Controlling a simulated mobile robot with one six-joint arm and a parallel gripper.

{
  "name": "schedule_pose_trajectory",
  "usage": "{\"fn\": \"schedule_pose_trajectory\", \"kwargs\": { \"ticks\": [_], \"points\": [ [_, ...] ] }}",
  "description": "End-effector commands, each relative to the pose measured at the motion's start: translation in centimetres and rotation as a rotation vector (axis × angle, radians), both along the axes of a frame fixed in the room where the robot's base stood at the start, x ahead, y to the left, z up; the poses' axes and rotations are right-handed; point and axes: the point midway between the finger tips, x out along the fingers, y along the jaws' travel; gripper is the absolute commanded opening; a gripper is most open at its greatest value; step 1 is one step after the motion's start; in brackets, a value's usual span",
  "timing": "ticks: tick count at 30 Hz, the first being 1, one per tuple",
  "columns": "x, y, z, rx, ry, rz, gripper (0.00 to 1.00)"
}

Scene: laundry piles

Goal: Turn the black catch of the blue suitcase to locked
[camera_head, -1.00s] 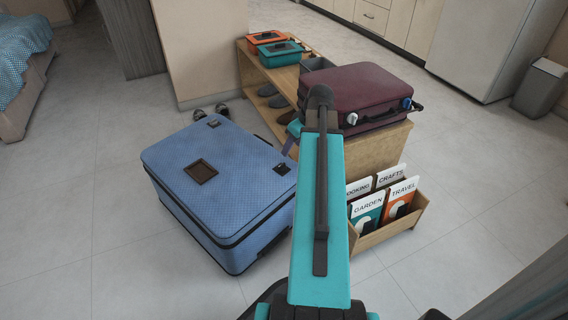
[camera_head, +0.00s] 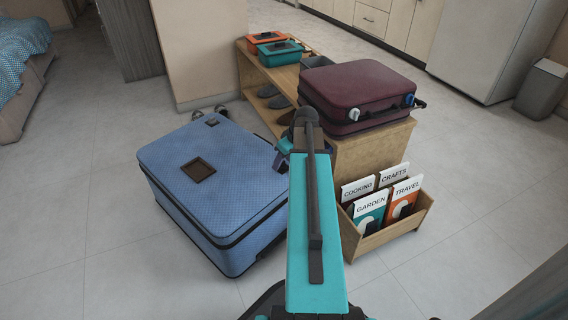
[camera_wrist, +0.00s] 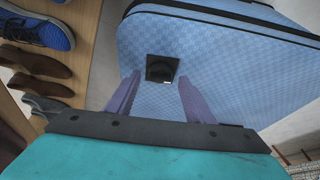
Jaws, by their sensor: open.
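The blue suitcase (camera_head: 235,185) lies flat on the floor, left of my arm, with a dark square patch (camera_head: 198,170) on its top. In the wrist view a black square catch (camera_wrist: 161,69) with a rounded middle sits on the blue suitcase surface (camera_wrist: 225,65). Which way the catch is turned is too small and dark to tell. My gripper (camera_head: 279,162) is at the suitcase's right end, partly hidden by my arm. Its purple fingers are open and empty, pointing at the catch from either side in the wrist view; contact cannot be told.
A wooden shelf (camera_head: 365,150) stands close right of the suitcase, holding shoes (camera_head: 278,101) and a maroon suitcase (camera_head: 357,92). A wooden book box (camera_head: 385,236) stands right of my arm. The floor left of the blue suitcase is clear.

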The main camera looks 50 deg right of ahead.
Motion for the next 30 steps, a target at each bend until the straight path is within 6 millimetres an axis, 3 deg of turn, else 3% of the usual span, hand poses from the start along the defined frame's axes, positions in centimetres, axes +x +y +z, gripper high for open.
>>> {"fn": "schedule_pose_trajectory", "kwargs": {
  "ticks": [12,20,21,30],
  "points": [
    [0.26,0.01,-0.56,0.000,0.000,0.000,0.48],
    [0.25,0.01,-0.56,0.000,0.000,0.000,0.07],
    [0.25,-0.64,-0.56,-0.001,0.000,-0.003,0.07],
    [0.26,-0.03,-0.38,-0.005,0.000,-0.026,0.07]
  ]
}}
